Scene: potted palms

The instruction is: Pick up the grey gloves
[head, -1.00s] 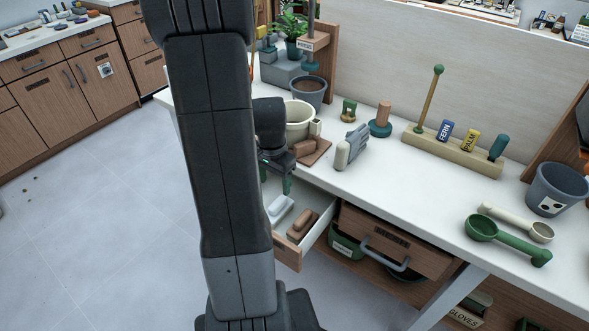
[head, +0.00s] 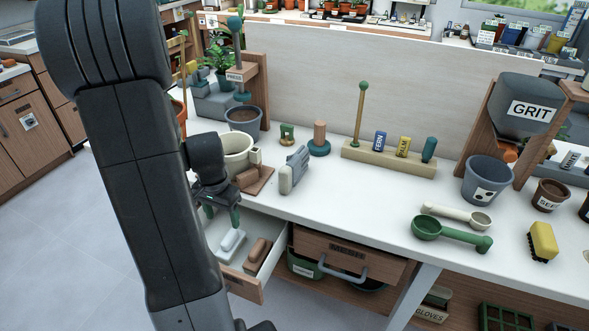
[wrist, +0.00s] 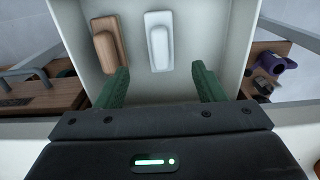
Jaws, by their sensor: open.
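The grey gloves (head: 294,170) stand upright on the white bench, fingers up, right of a brown block on a brown board. They are not in the wrist view. My gripper (head: 222,212) is over the open drawer (head: 273,262), left of and lower than the gloves and well apart from them. In the wrist view my gripper (wrist: 160,72) has its two green fingers wide apart with nothing between them. A white block (wrist: 160,45) and a brown block (wrist: 106,48) lie in the drawer beyond the fingertips.
A cream pot (head: 238,150) stands behind my gripper. A teal-based peg (head: 319,140) and a wooden rack (head: 390,158) with labelled tags stand right of the gloves. Green and cream scoops (head: 450,234) lie farther right. The bench front between gloves and scoops is clear.

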